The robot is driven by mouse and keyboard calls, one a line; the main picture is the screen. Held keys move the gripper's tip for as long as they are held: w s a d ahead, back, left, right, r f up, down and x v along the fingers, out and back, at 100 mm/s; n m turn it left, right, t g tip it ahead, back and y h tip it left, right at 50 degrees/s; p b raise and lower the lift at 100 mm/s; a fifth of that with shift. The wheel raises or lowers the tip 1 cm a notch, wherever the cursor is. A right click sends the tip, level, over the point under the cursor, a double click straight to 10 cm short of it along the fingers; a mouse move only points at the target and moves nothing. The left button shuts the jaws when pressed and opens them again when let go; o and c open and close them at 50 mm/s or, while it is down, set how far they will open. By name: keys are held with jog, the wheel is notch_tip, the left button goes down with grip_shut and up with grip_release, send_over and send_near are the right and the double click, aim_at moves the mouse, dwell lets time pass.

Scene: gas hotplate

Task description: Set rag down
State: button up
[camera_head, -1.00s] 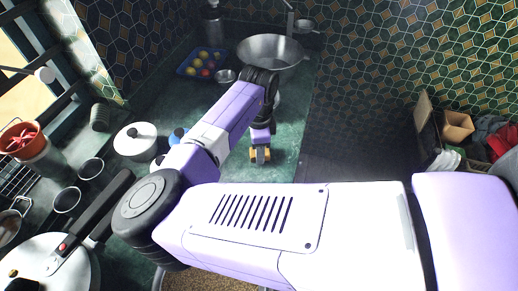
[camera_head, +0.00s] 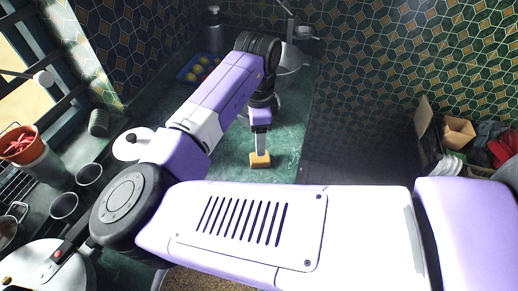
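A small yellow-orange block-like thing (camera_head: 260,161), which I take for the rag, is at the green counter (camera_head: 285,140). My gripper (camera_head: 261,151) points down from above, and its fingertip end meets or overlaps the rag's upper edge. Only one narrow pale finger shows from this side. I cannot tell whether the fingers still grip the rag or how far they are apart. The rag appears at counter level, but contact underneath is not clear.
My arm hides much of the counter. A metal basin (camera_head: 291,62) and a blue tray (camera_head: 186,73) of yellow items are behind. A white lidded pot (camera_head: 128,148) and dark cups (camera_head: 89,174) stand left. Bare counter surrounds the rag.

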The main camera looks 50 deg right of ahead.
jog(key=s+d+r+n+h, duration=0.1)
jog(key=s+d+r+h, duration=0.15)
jog(key=d, duration=0.35)
jog(key=s+d+r+n+h, duration=0.1)
jog(key=d+r+h, duration=0.15)
jog(key=d, duration=0.25)
jog(key=s+d+r+n+h, duration=0.1)
jog(key=d+h, duration=0.2)
jog(key=d, duration=0.3)
jog(key=w+d+r+n+t+h, duration=0.1)
jog(key=d+r+n+t+h, duration=0.3)
jog(key=r+n+h, duration=0.35)
jog(key=s+a+f+n+t+y, duration=0.1)
jog(key=a+f+n+t+y, duration=0.35)
jog(key=a+n, duration=0.45)
jog(key=s+a+f+n+t+y, duration=0.1)
jog(key=a+f+n+t+y, duration=0.45)
jog(key=a, duration=0.55)
jog(key=s+a+f+n+y, duration=0.1)
jog(key=s+a+y, duration=0.4)
jog(key=s+a, duration=1.4)
jog(key=shift+s+a+f+n+t, duration=0.35)
jog(key=shift+a+n, duration=0.35)
jog(key=shift+a, duration=0.55)
